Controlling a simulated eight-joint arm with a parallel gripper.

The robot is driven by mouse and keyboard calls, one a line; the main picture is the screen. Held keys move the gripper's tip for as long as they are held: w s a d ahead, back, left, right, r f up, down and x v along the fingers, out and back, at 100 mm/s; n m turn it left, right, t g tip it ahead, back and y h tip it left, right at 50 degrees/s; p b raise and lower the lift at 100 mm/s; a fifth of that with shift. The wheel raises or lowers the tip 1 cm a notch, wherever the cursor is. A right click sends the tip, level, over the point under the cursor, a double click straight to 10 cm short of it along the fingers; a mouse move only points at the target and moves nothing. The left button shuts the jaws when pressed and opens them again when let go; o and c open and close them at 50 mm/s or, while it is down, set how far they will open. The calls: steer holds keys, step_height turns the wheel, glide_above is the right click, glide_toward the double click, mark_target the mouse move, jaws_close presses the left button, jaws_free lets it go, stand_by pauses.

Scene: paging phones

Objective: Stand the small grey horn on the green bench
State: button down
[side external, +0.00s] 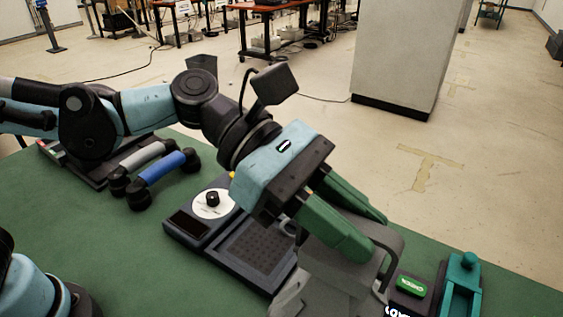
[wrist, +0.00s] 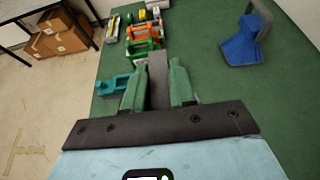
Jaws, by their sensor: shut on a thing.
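My gripper (side external: 368,235) has green fingers and is shut on the grey horn (side external: 328,277) near the bottom right of the side view. The horn is a broad grey shape with a bent bracket-like part on its right. Its lower end is cut off by the picture edge, so I cannot tell whether it touches the green bench (side external: 60,232). In the wrist view, a narrow grey strip of the horn (wrist: 158,72) shows between the fingertips of my gripper (wrist: 156,82). The bench (wrist: 215,95) also shows there.
A dark dial unit (side external: 212,205) lies behind the horn. Blue (side external: 165,166) and grey handsets lie further left. A teal holder (side external: 461,288) and a green-labelled dark block (side external: 410,287) are close on the right. The wrist view shows a blue object (wrist: 241,47) with open bench around it.

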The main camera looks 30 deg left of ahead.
steer(key=shift+d, duration=0.4)
steer(key=shift+w+f, duration=0.2)
steer(key=shift+w, duration=0.05)
steer(key=w+a+f, duration=0.3)
steer(key=w+f, duration=0.7)
steer(key=shift+w+a+f, duration=0.15)
steer(key=shift+w+f, duration=0.1)
steer(key=shift+f, duration=0.15)
steer(key=c, duration=0.9)
jaws_free()
